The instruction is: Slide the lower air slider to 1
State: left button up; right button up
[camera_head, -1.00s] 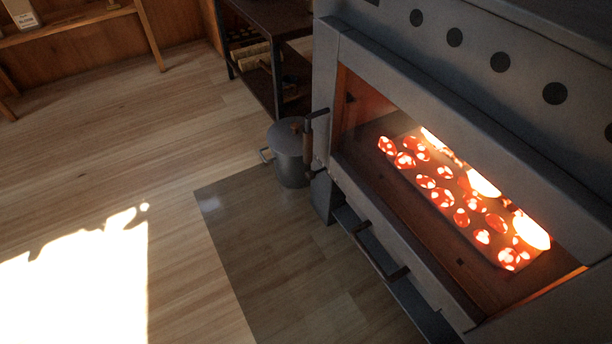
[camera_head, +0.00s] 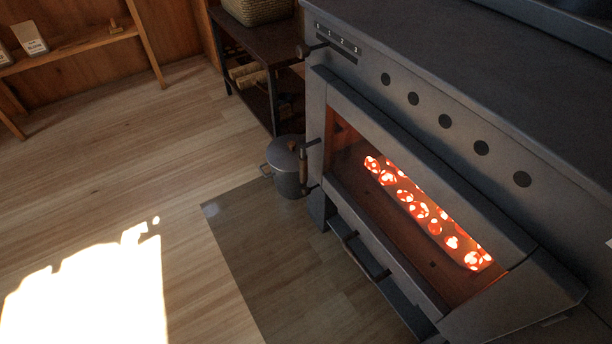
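The grey stove (camera_head: 430,40) fills the right side, with glowing coals (camera_head: 408,198) in its firebox. A dark slotted plate (camera_head: 338,38) with small white marks is at the upper left of its front; the marks are too small to read surely. A dark knob (camera_head: 313,49) sticks out at the left end of this plate. A bar handle (camera_head: 362,256) shows low on the stove front, below the firebox. I cannot tell a separate lower air slider here. Neither of my grippers is in view.
A lidded grey pot (camera_head: 287,172) stands on the floor left of the stove. A dark shelf table (camera_head: 262,45) with a basket (camera_head: 258,10) stands behind it. A wooden shelf (camera_head: 75,48) is at the far left. The wooden floor (camera_head: 110,160) is clear.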

aim_at(306, 191)
jog(key=i+j, duration=0.15)
jog(key=j, duration=0.15)
jog(key=i+j+z, duration=0.15)
jog(key=j, duration=0.15)
jog(key=i+j, duration=0.15)
jog(key=j, duration=0.2)
jog(key=i+j+z, duration=0.1)
jog(key=j, duration=0.2)
